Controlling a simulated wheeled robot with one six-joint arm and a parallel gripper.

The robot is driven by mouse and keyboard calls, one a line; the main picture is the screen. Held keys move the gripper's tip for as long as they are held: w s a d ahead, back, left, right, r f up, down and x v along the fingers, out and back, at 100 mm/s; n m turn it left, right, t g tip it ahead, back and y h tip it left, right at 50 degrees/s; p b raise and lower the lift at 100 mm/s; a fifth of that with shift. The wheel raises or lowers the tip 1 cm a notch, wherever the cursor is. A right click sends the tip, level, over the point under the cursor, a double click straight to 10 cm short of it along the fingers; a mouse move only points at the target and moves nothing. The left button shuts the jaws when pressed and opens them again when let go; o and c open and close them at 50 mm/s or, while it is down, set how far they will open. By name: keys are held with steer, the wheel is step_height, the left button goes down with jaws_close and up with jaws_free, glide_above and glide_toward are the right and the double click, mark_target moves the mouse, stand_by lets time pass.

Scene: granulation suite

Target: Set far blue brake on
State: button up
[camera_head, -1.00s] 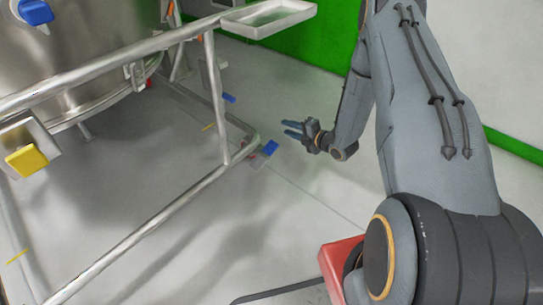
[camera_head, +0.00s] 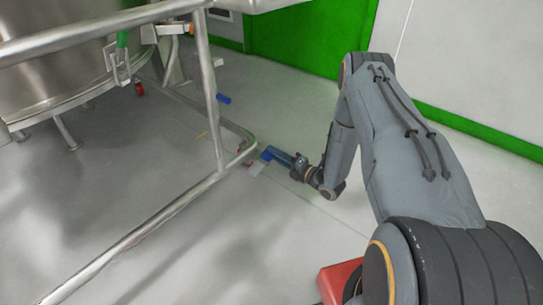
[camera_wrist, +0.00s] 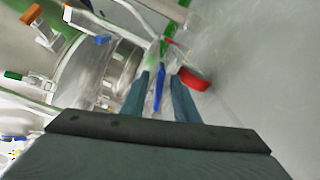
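Two blue brake pedals show low on the frame in the head view. The nearer blue pedal (camera_head: 267,154) is at the frame's corner, and the farther blue pedal (camera_head: 223,99) is beyond it near the back. My gripper (camera_head: 277,156) is low over the floor, right at the nearer pedal and partly overlapping it. In the wrist view, my gripper (camera_wrist: 161,76) has its fingers apart, with a blue pedal (camera_wrist: 159,88) showing in the gap between them. I cannot tell whether they touch it. Another blue part (camera_wrist: 102,39) shows at the upper left.
A steel tubular frame (camera_head: 212,90) with an upright post stands left of my gripper. A steel vessel (camera_head: 50,60) is behind it. A red wheel (camera_wrist: 195,78) is beside the right finger. Green-and-white walls (camera_head: 310,35) stand behind; floor at the right is clear.

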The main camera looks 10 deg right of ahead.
steer(key=shift+x, duration=0.85)
jaws_close()
stand_by(0.8)
